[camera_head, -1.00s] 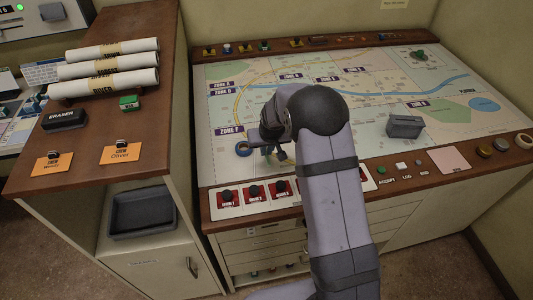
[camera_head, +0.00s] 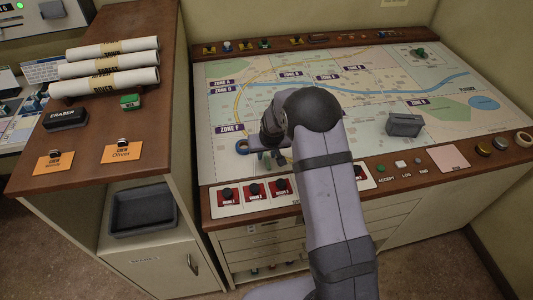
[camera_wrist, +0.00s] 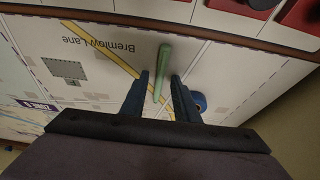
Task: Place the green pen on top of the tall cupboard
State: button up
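The green pen (camera_wrist: 162,70) lies on the map in the wrist view, near a yellow road line. My gripper (camera_wrist: 160,88) is open, with a dark finger on each side of the pen and a visible gap to it. In the head view my gripper (camera_head: 270,160) is low over the map's front left part, and I cannot make out the pen clearly there. The tall cupboard (camera_head: 155,125) stands at the left with a brown wooden top, higher than the map console.
The cupboard top holds paper rolls (camera_head: 110,68), an eraser (camera_head: 66,118), a small green block (camera_head: 130,101) and orange name cards (camera_head: 122,153). A blue ring (camera_wrist: 199,101) lies close beside the pen. A grey box (camera_head: 404,124) stands on the map. Red buttons (camera_head: 254,190) line the front edge.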

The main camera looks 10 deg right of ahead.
jog(key=shift+r, duration=0.15)
jog(key=shift+r, duration=0.15)
jog(key=b+v, duration=0.3)
jog(key=v, duration=0.9)
jog(key=s+f+g, duration=0.2)
jog(key=s+g, duration=0.2)
jog(key=s, duration=2.4)
jog(key=shift+s+d+f+g, duration=0.25)
jog(key=shift+s+f+g, duration=0.05)
jog(key=shift+f, duration=0.1)
jog(key=shift+o, duration=0.5)
jog(key=shift+s, duration=0.2)
jog(key=shift+w, duration=0.15)
